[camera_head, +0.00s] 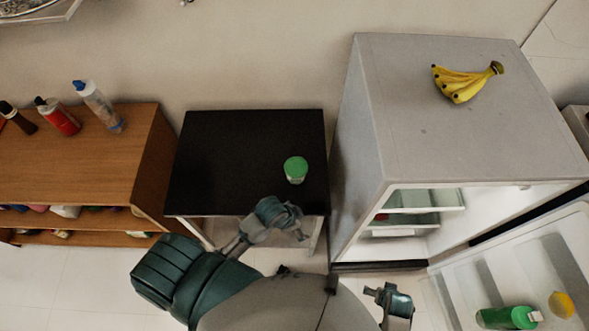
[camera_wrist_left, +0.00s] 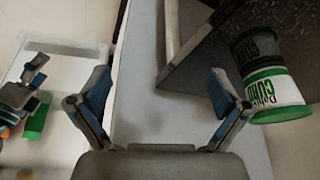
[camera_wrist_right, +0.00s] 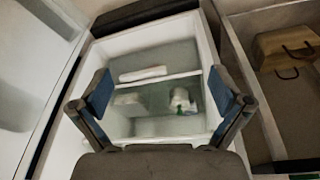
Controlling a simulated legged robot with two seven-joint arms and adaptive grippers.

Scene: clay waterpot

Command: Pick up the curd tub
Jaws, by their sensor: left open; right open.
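The curd tub (camera_head: 295,169), white with a green lid, stands upright on the black table (camera_head: 235,150), near its right front part. In the left wrist view the tub (camera_wrist_left: 272,92) shows its "CURD" label at the right edge, outside my fingers and beyond the right one. My left gripper (camera_head: 301,228) is in front of the table's front edge, below the tub in the head view. It is open and empty, also in the left wrist view (camera_wrist_left: 160,84). My right gripper (camera_head: 386,296) is near the fridge's open front. It is open and empty in the right wrist view (camera_wrist_right: 160,88).
The fridge (camera_head: 455,110) stands right of the table, with bananas (camera_head: 465,82) on top. Its open door (camera_head: 530,265) holds a green bottle (camera_head: 508,317). A wooden shelf (camera_head: 90,165) with several bottles stands left. The table top around the tub is clear.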

